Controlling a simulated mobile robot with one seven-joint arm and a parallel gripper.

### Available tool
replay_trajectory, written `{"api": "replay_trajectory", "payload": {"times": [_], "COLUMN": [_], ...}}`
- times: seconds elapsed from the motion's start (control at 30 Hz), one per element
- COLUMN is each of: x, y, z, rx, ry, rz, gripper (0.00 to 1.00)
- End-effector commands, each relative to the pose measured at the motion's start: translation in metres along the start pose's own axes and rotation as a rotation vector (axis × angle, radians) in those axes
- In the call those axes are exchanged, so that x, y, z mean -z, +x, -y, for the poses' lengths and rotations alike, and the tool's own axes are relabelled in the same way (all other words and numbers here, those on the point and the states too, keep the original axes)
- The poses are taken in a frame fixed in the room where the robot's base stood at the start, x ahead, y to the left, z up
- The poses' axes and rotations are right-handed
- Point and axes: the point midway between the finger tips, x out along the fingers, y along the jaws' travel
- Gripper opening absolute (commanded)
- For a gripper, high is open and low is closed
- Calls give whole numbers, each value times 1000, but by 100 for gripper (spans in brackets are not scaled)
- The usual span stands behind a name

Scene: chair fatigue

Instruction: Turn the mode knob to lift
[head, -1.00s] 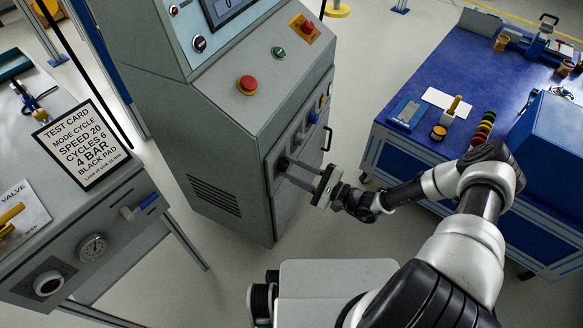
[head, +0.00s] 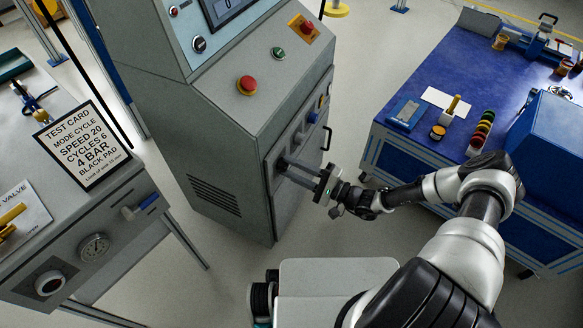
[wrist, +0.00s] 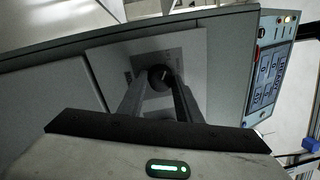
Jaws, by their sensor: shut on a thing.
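The knob (wrist: 160,77) is a round black dial with a light mark, on a pale plate on the front of the grey cabinet.
The grey cabinet (head: 215,130) has a red stop button (head: 247,84) on its sloped top and a black handle (head: 327,138) right of the knob. A test card (head: 80,145) reading "MODE CYCLE" stands on the left bench. A blue workbench (head: 420,80) is at right. Floor between is clear.

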Motion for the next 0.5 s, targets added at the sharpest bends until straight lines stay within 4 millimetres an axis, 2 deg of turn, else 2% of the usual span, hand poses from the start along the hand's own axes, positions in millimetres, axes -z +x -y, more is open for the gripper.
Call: {"api": "replay_trajectory", "payload": {"times": [0.2,0.23,0.3,0.33,0.5], "x": [0,0,0,0,0], "y": [-1,-1,0,0,0], "z": [0,0,0,0,0], "rx": [-1,-1,-1,-1,0], "ry": [-2,-2,-1,-1,-1], "rz": [0,0,0,0,0], "gripper": [9,34,46,50,50]}}
